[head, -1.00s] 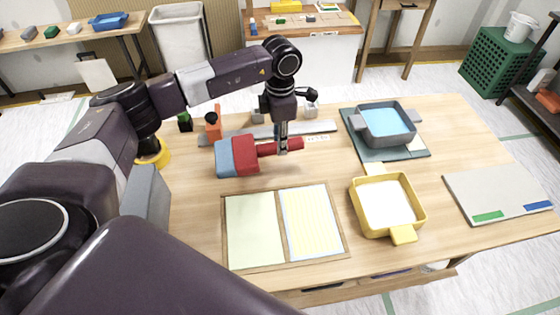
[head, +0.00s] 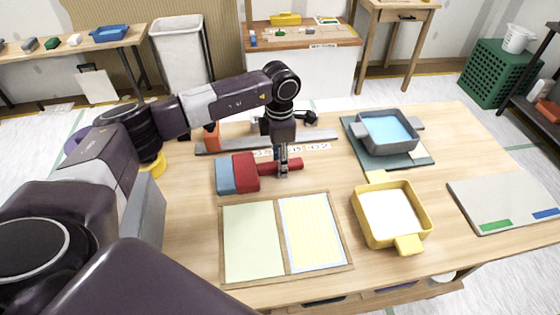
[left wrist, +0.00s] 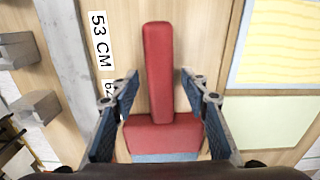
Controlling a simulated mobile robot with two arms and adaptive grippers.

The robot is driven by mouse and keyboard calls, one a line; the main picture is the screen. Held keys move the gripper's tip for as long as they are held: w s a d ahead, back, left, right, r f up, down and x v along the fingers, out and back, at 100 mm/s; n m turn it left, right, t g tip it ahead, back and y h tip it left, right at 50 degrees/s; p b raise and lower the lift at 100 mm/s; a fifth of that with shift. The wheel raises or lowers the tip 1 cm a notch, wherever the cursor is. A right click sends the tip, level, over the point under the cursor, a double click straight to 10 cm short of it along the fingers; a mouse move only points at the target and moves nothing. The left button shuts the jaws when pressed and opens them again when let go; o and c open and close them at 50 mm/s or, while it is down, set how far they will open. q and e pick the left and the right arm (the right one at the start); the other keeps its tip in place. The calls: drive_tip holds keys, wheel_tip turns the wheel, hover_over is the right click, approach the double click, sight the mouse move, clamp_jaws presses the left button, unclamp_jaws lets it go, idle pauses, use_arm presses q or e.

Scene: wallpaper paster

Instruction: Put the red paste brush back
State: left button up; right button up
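The red paste brush (head: 246,172) lies on the table with its red handle pointing right and a blue strip along the left end of its wide head. In the left wrist view the brush (left wrist: 160,75) has its handle pointing up and its head at the bottom. My left gripper (head: 283,170) is down over the handle. In the left wrist view the fingers of my left gripper (left wrist: 160,76) stand one on each side of the handle, open, with a visible gap on both sides. My right gripper is not in view.
A grey tray with blue contents (head: 388,130) stands on a dark mat at the back right. A yellow tray (head: 372,235) is at right. A framed two-panel board (head: 281,240) lies in front. A grey ruler (head: 316,136) lies behind the brush. A grey board (head: 510,205) lies far right.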

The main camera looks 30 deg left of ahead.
use_arm(q)
drive_tip(key=shift+f, duration=0.2)
drive_tip(key=r+p, duration=0.1)
drive_tip(key=r, duration=0.1)
drive_tip(key=r+p, duration=0.2)
drive_tip(key=r, duration=0.1)
drive_tip(key=a+r+p, duration=0.1)
drive_tip(key=r, duration=0.2)
drive_tip(key=shift+w, duration=0.15)
drive_tip(key=shift+f, duration=0.1)
